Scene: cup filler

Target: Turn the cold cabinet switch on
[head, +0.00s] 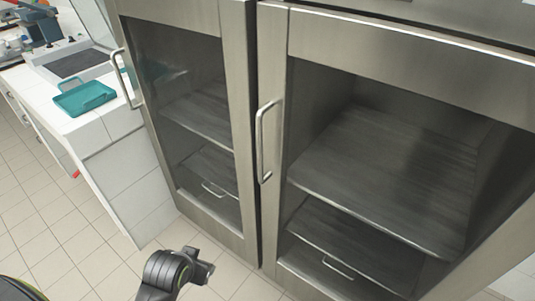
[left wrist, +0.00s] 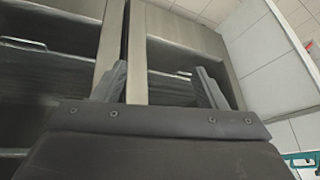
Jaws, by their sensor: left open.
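The cold cabinet (head: 378,45) is a tall steel unit with two glass doors, both shut, filling the middle and right of the head view. I cannot make out its switch; the cabinet's top is cut off by the frame. In the left wrist view, my left gripper (left wrist: 162,83) is open and empty, its two fingers apart in front of the cabinet (left wrist: 138,50). No contact with the cabinet shows. In the head view only a dark part of my arm shows at the bottom, in front of the cabinet. My right gripper is not in view.
Vertical bar handles stick out from the left door (head: 121,78) and right door (head: 260,140). The tiled floor (head: 45,235) at lower left is clear.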

